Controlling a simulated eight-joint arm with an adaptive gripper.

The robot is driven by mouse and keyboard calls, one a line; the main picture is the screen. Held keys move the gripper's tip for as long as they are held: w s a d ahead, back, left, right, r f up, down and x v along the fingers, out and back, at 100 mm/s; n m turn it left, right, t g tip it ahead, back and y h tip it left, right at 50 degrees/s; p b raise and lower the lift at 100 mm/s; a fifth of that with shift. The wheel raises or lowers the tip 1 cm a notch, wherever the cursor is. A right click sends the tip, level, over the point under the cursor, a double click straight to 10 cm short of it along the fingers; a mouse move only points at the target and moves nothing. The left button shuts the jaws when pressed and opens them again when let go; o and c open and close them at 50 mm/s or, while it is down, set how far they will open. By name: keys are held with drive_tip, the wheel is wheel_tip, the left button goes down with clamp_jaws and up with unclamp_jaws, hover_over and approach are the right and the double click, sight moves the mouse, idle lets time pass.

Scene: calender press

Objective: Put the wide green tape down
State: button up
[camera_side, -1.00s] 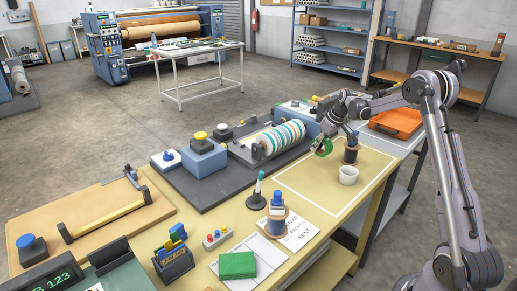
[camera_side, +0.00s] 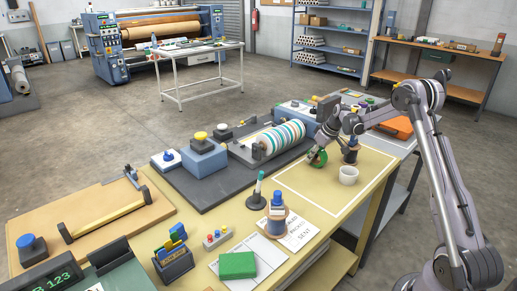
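The wide green tape (camera_side: 318,159) is a green roll standing on edge, at the back left of the white-outlined area on the yellow table. My gripper (camera_side: 321,150) is right above it, pointing down, with its fingers at the roll's upper part. The fingers look shut on the roll, but they are small and partly hidden. The tape is at or just above the table surface; I cannot tell whether it touches.
The striped roller press (camera_side: 281,137) is close on the left. The white-outlined area (camera_side: 318,196) is clear toward the front.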

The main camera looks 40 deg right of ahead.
sight(325, 154)
drive_tip(key=shift+o, duration=0.2)
drive_tip(key=v, duration=1.2)
drive_tip(key=shift+w, duration=0.1)
drive_tip(key=shift+a+r, duration=0.2)
drive_tip(key=shift+r, duration=0.05)
drive_tip(key=s+a+r, duration=0.3)
drive_tip(key=a+r, duration=0.1)
drive_tip(key=a, duration=0.6)
drive_tip(key=s+a+r, duration=0.3)
drive_tip(key=a, duration=0.7)
drive_tip(key=s+a+f+t, duration=0.2)
drive_tip(key=s+a+f, duration=0.1)
drive_tip(key=s+a, duration=1)
drive_tip(key=shift+s+a+f+t, duration=0.3)
drive_tip(key=shift+s+f, duration=0.05)
